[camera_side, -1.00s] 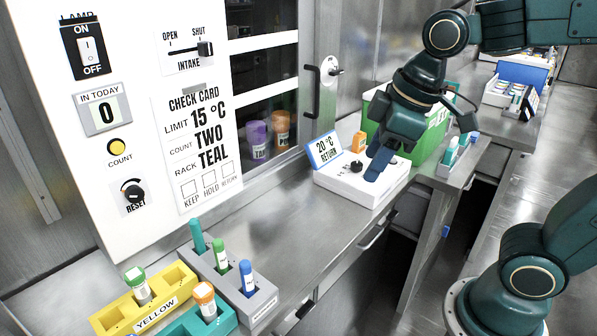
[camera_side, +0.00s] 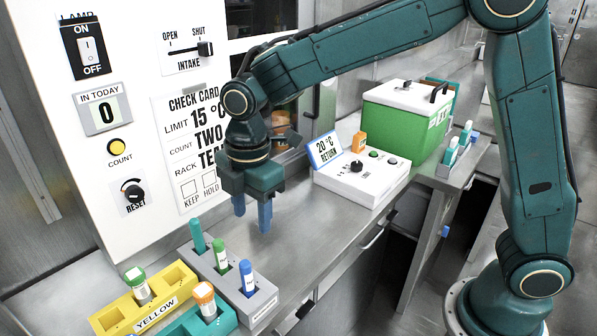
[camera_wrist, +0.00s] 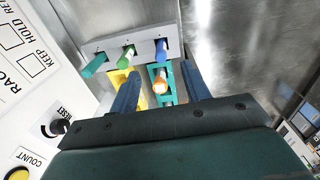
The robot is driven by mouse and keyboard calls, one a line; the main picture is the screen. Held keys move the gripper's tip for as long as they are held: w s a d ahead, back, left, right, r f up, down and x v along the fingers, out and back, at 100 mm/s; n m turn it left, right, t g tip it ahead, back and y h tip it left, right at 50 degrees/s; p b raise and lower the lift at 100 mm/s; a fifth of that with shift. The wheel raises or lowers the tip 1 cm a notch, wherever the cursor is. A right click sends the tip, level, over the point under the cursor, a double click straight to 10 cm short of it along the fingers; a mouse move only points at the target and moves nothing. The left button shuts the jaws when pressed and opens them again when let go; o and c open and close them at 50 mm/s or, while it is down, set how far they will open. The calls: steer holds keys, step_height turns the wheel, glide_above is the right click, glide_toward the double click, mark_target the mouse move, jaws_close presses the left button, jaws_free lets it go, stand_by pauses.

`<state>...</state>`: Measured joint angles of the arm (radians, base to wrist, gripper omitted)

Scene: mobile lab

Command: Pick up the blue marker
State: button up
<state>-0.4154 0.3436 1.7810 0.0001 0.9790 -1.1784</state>
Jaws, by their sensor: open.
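The blue marker (camera_side: 247,277) stands upright in the right slot of a grey holder (camera_side: 262,300) in the side view. A green marker (camera_side: 219,254) and a teal marker (camera_side: 197,236) stand in the same holder. My gripper (camera_side: 252,217) points down, open and empty, above and behind the holder. In the wrist view, the blue marker (camera_wrist: 161,50) shows beyond my gripper (camera_wrist: 160,90), between the lines of its two fingers. The fingers do not touch any marker.
A yellow rack (camera_side: 115,318) with a green-capped tube and a teal rack (camera_side: 222,322) with an orange-capped tube stand just in front of the holder. A white control box (camera_side: 345,185) and green cooler (camera_side: 400,120) stand to the right. The counter between is clear.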

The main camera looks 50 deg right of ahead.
mark_target(245, 261)
steer(key=shift+w+a+f+n, duration=0.25)
steer(key=shift+a+f+n, duration=0.15)
steer(key=shift+a+f, duration=0.2)
steer(key=shift+w+a+f+n, duration=0.2)
steer(key=shift+a+f+n, duration=0.25)
steer(key=shift+f, duration=0.2)
steer(key=shift+f, duration=4.25)
steer(key=shift+s+a+f, duration=0.1)
steer(key=shift+a+f, duration=0.05)
steer(key=shift+f, duration=2.45)
jaws_close()
